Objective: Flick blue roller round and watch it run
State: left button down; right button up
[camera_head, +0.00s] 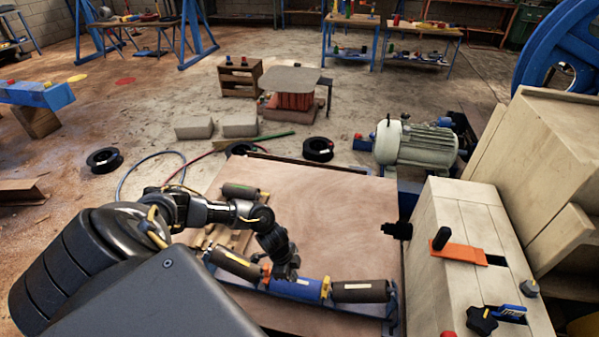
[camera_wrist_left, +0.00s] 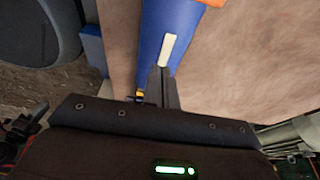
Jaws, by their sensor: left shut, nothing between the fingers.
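The blue roller (camera_head: 297,288) lies in a row between two dark rollers, a right one (camera_head: 360,291) and a left one (camera_head: 237,263), on a blue frame at the front of a brown board. My left gripper (camera_head: 287,272) is over the blue roller, pointing down at it. In the left wrist view the blue roller (camera_wrist_left: 172,30) runs away from my shut fingers (camera_wrist_left: 162,72), with a pale strip on its surface close to the fingertips. I cannot tell whether the fingertips touch it. My right gripper is not in view.
The brown board (camera_head: 330,210) is mostly bare behind the rollers. Another dark roller (camera_head: 240,191) lies at its left. A pale block-shaped housing (camera_head: 465,240) with an orange lever plate (camera_head: 458,254) stands close on the right. A grey motor (camera_head: 415,146) is behind it.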

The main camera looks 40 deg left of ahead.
pick_arm(q)
jog(key=s+d+p, duration=0.3)
jog(key=s, duration=0.2)
jog(key=shift+s+p, duration=0.15)
jog(key=shift+p, duration=0.15)
jog(key=shift+f, duration=0.15)
jog(key=shift+f+b, duration=0.35)
jog(key=shift+f, duration=0.3)
